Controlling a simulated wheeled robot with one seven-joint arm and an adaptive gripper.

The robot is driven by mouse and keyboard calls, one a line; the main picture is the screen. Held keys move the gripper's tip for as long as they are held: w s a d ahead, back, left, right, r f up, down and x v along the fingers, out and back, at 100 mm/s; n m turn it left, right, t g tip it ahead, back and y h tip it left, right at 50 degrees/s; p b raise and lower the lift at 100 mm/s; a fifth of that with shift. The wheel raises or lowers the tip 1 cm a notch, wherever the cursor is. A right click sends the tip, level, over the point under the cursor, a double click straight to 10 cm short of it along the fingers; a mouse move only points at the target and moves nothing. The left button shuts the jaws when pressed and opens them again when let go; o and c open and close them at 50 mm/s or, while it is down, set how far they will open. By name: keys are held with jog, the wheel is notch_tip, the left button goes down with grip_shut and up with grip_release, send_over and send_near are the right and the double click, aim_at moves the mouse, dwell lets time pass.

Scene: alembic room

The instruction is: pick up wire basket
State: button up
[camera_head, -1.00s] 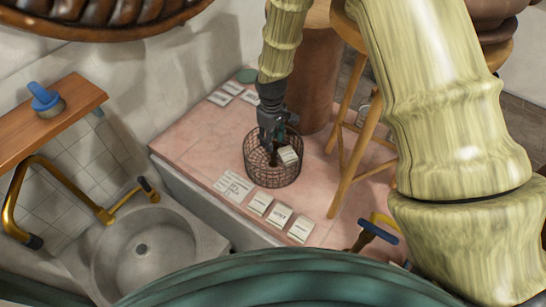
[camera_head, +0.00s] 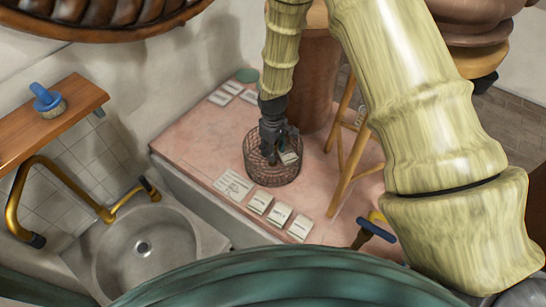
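The wire basket (camera_head: 272,173) is a round, dark mesh basket standing upright on the pink counter. A white, card-like item (camera_head: 289,157) and something dark green lie in or at its opening. My gripper (camera_head: 271,152) points down at the basket's top, over its opening. The fingers overlap the mesh and the rim, so I cannot tell whether they touch the basket or grip its wall. The finger gap is too small to make out.
The pink counter (camera_head: 200,145) holds several white cards (camera_head: 279,214) in front of the basket and more behind it. A wooden stool (camera_head: 348,165) stands close on the right. A sink (camera_head: 143,245) with a brass tap (camera_head: 105,213) is at the lower left. A shelf (camera_head: 75,115) holds a blue-handled brush (camera_head: 46,101).

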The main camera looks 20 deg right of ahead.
grip_shut()
jog(key=shift+r, duration=0.2)
jog(key=shift+r+b, duration=0.3)
jog(key=shift+r, duration=1.2)
jog(key=shift+s+r, duration=0.1)
jog(key=shift+s, duration=0.1)
jog(key=s+a+r+b, duration=0.1)
jog(key=s+a+b, duration=0.1)
jog(key=s, duration=1.3)
jog(key=shift+s+a+r, duration=0.2)
jog(key=shift+a+r, duration=0.05)
